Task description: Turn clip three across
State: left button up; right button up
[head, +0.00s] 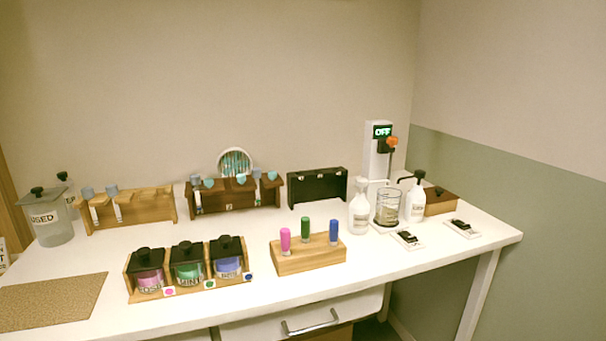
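No part is plainly marked as clip three. A black rack (318,188) stands at the back middle with small light fittings on its front that may be clips; they are too small to tell how they are turned. Two small white plates with black parts on top, a left one (407,239) and a right one (462,228), lie on the table at the right. Neither of my grippers is in view.
A wooden tray (190,288) holds three lidded jars. A stirrer tower (377,150) reading OFF, a beaker (387,207) and white bottles stand right. A cork mat (50,300) lies front left.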

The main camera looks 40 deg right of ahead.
aim_at(271, 175)
jog(key=z, duration=1.2)
jog(key=j+u, duration=0.15)
jog(key=i+l, duration=0.05)
